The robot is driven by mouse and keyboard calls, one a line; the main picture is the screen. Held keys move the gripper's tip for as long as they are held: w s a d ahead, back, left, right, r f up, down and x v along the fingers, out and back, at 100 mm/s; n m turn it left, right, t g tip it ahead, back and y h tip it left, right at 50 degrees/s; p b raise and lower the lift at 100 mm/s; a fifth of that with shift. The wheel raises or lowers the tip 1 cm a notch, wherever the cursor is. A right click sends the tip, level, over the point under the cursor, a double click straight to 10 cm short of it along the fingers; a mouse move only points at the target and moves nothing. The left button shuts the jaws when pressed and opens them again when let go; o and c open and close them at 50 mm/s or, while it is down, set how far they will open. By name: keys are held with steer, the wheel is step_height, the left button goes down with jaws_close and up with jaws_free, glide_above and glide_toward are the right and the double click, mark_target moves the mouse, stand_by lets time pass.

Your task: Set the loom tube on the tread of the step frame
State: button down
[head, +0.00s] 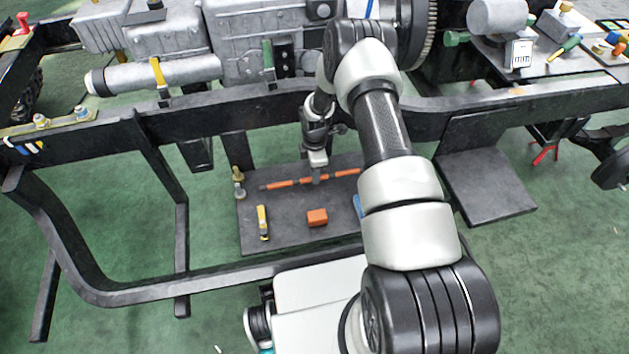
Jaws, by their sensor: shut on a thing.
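The loom tube (341,174) is a thin orange rod with dark bands, lying roughly level from left to right. My gripper (316,178) reaches down from above and is shut on the tube near its middle. The tube is over the back part of a dark flat plate (283,235) low in the frame, which looks like the tread of the step frame. I cannot tell whether the tube touches the plate or is just above it. My arm covers the plate's right side.
On the plate are an orange block (317,217), a yellow and black tool (263,222), small brass-coloured fittings (239,182) and a partly hidden blue thing (358,205). A black chassis rail (240,118) runs behind. Another dark plate (487,187) at right is bare.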

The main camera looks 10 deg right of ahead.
steer(key=shift+f+b, duration=0.3)
steer(key=shift+f, duration=1.1)
steer(key=shift+f, duration=0.1)
steer(key=c, duration=1.7)
jaws_free()
